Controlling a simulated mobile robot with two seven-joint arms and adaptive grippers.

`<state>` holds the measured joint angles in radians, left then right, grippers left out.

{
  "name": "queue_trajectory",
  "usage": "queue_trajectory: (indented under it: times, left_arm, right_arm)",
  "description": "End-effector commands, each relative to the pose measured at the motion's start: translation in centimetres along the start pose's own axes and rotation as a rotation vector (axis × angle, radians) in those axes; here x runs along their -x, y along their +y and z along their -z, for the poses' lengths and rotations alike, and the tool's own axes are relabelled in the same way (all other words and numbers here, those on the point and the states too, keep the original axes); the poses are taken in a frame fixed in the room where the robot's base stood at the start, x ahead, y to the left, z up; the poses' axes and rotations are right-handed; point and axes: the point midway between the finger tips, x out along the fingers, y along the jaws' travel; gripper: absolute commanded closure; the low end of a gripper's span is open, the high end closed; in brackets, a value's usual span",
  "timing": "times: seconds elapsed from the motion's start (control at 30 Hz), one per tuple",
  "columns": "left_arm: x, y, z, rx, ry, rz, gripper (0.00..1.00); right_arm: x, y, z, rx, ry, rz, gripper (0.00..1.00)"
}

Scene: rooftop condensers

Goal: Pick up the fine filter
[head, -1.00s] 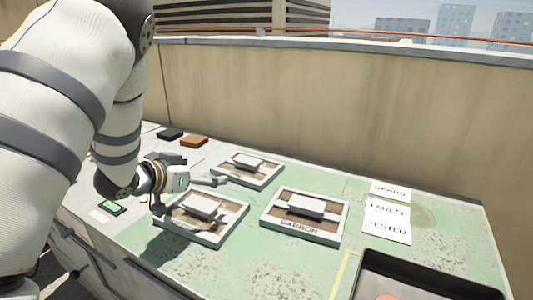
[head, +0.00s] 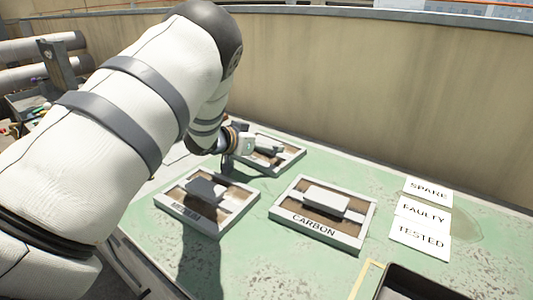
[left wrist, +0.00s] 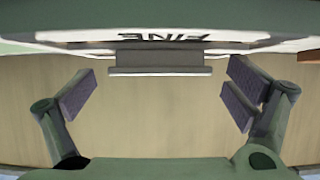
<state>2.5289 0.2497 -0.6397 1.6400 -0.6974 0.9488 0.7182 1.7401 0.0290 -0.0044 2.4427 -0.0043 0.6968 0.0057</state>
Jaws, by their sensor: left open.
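The fine filter (head: 292,163) is the rearmost of three framed filters on the green bench top, partly hidden behind my left arm in the head view. In the left wrist view its label FINE (left wrist: 163,37) shows upside down at the top, with a grey handle bar (left wrist: 160,62) below it. My left gripper (head: 262,150) is at this filter in the head view. In the left wrist view the gripper (left wrist: 160,95) is open, its two pads wide apart on either side of the bar and not touching it. My right gripper is not in view.
The medium filter (head: 178,207) and the carbon filter (head: 307,227) lie nearer the front. Cards marked SPARE (head: 429,190), FAULTY (head: 424,213) and TESTED (head: 420,238) lie at right. A dark tray (head: 385,290) is at the front right. A wall stands behind the bench.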

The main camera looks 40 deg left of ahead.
Motion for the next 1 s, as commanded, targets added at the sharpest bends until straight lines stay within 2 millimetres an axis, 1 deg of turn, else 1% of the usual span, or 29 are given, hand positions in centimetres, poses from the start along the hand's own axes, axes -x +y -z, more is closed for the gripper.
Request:
queue_trajectory:
  times: [0.17, 0.2, 0.27, 0.3, 0.37, 0.4, 0.43, 0.67, 0.77, 0.87, 0.93, 1.0]
  left_arm:
    - [0.0, 0.0, 0.1, 0.001, 0.002, 0.000, 0.03]
    - [0.0, 0.0, 0.1, 0.001, 0.002, 0.000, 0.12]
    - [0.0, 0.0, 0.1, 0.001, 0.002, 0.000, 0.25]
    - [0.1, 0.0, 0.1, 0.001, 0.002, 0.000, 0.34]
    - [0.1, 0.0, 0.1, 0.001, 0.001, 0.000, 0.48]
    - [0.1, 0.0, 0.1, 0.001, 0.001, 0.000, 0.57]
    - [0.1, 0.0, 0.1, 0.001, 0.001, 0.000, 0.61]
    - [0.1, 0.0, 0.2, 0.001, 0.002, 0.000, 0.61]
    - [0.3, 0.0, 0.7, 0.001, 0.004, 0.000, 0.61]
    - [0.9, 0.0, 2.1, 0.001, 0.008, -0.001, 0.61]
    - [1.7, 0.0, 3.8, 0.000, 0.011, 0.000, 0.61]
    - [4.0, -0.6, 4.8, 0.006, 0.013, 0.002, 0.61]
  right_arm:
    - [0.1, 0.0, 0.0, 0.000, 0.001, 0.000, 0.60]
    - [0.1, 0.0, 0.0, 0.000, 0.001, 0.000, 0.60]
    - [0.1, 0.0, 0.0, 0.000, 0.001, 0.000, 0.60]
    - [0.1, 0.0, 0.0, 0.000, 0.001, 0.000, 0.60]
    - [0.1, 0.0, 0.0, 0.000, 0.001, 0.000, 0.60]
    - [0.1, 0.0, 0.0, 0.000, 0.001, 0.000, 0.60]
    - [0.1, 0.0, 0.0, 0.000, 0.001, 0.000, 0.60]
    - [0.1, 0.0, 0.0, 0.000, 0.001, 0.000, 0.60]
    - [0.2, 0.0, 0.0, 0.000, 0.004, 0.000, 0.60]
    - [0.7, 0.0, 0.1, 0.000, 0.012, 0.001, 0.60]
    - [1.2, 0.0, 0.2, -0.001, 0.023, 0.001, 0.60]
    - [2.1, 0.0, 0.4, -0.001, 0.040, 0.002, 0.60]
